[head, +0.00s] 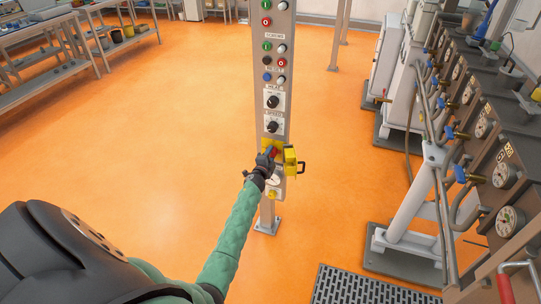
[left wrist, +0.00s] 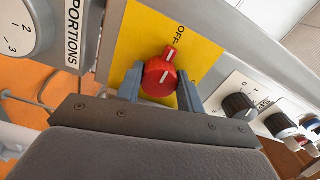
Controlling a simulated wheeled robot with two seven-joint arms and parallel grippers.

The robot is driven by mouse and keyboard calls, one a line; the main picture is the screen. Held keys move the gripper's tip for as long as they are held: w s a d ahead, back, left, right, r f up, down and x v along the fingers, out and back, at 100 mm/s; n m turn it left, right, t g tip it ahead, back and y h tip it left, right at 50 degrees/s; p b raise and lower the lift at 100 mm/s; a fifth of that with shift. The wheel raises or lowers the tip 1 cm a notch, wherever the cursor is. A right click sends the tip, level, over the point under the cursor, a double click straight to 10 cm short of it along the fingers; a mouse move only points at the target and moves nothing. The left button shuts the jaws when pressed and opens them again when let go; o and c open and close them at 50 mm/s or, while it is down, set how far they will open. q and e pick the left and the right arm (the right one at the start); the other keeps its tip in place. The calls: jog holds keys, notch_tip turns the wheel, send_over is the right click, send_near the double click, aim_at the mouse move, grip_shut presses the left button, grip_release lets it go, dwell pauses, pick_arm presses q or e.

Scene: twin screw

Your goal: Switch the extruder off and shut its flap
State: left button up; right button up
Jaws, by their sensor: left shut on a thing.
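The extruder's red rotary switch (left wrist: 159,76) sits on a yellow plate (left wrist: 130,47) marked OFF. The white line on its lever points roughly toward the OFF mark. My left gripper (head: 267,160) is shut on the switch, one finger on each side of it in the left wrist view. In the head view the switch is mostly hidden by the gripper. The yellow flap (head: 290,160) with a black handle (head: 300,167) stands open to the right of the switch, beside my gripper. My right gripper is not in view.
The switch is on a grey control post (head: 272,60) with several buttons and black dials (head: 272,102). A white dial labelled PORTIONS (left wrist: 20,30) is nearby. Machines with gauges (head: 505,175) line the right. Shelves (head: 70,60) stand far left. The orange floor (head: 150,120) is largely clear.

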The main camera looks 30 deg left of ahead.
pick_arm(q)
jog(key=shift+f, duration=0.1)
jog(key=o, duration=1)
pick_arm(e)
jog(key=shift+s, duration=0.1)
pick_arm(q)
jog(key=shift+s, duration=0.1)
jog(key=b+v, duration=0.1)
jog(key=v, duration=0.6)
jog(key=shift+s+d, duration=0.1)
jog(key=shift+s, duration=0.2)
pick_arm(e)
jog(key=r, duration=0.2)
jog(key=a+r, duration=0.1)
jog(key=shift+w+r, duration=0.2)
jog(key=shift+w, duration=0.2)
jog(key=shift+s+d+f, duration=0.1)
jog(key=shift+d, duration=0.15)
